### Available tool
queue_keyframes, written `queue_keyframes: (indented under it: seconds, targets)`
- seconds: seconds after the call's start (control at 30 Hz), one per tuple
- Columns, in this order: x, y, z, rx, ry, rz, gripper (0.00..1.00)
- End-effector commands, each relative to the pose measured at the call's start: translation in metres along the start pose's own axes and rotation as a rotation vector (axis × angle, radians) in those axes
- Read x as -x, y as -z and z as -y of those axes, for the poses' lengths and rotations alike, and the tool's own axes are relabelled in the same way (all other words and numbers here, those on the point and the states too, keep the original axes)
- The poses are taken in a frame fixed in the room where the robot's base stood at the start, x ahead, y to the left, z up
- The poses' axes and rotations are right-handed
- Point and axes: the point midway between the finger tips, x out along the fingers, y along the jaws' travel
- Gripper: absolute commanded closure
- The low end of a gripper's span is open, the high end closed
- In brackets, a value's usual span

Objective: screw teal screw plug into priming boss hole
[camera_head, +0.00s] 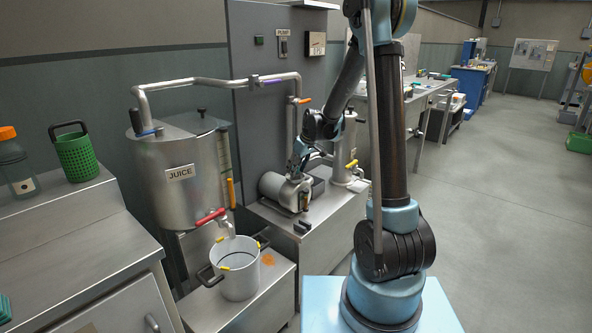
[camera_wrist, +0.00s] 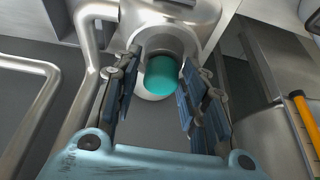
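The teal screw plug (camera_wrist: 162,76) shows in the wrist view as a short round cylinder at the mouth of a round metal boss (camera_wrist: 150,44). The hole itself is hidden behind the plug, so I cannot tell how deep the plug sits. My gripper (camera_wrist: 164,68) has its two dark fingers apart, one on each side of the plug, with a narrow gap visible on both sides. In the head view my gripper (camera_head: 300,166) is just above the metal pump (camera_head: 275,187); the plug cannot be made out there.
Curved steel pipes (camera_wrist: 88,60) run left of the boss in the wrist view. A yellow-orange handle (camera_wrist: 306,120) stands at right. In the head view, the juice tank (camera_head: 180,190) and a pot (camera_head: 237,275) stand left of the pump.

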Motion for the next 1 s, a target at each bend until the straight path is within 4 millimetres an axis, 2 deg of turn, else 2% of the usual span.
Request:
queue_keyframes:
  seconds: [0.27, 0.33, 0.37, 1.0]
  targets:
    - [0.0, 0.0002, 0.0002, 0.023, 0.01, -0.001, 0.6]
    - [-0.0001, 0.0002, 0.0001, 0.023, 0.01, -0.001, 0.76]
    - [-0.0001, 0.0002, 0.0001, 0.023, 0.01, -0.001, 0.8]
    - [-0.0009, 0.0013, -0.0007, -0.118, -0.05, -0.003, 0.82]
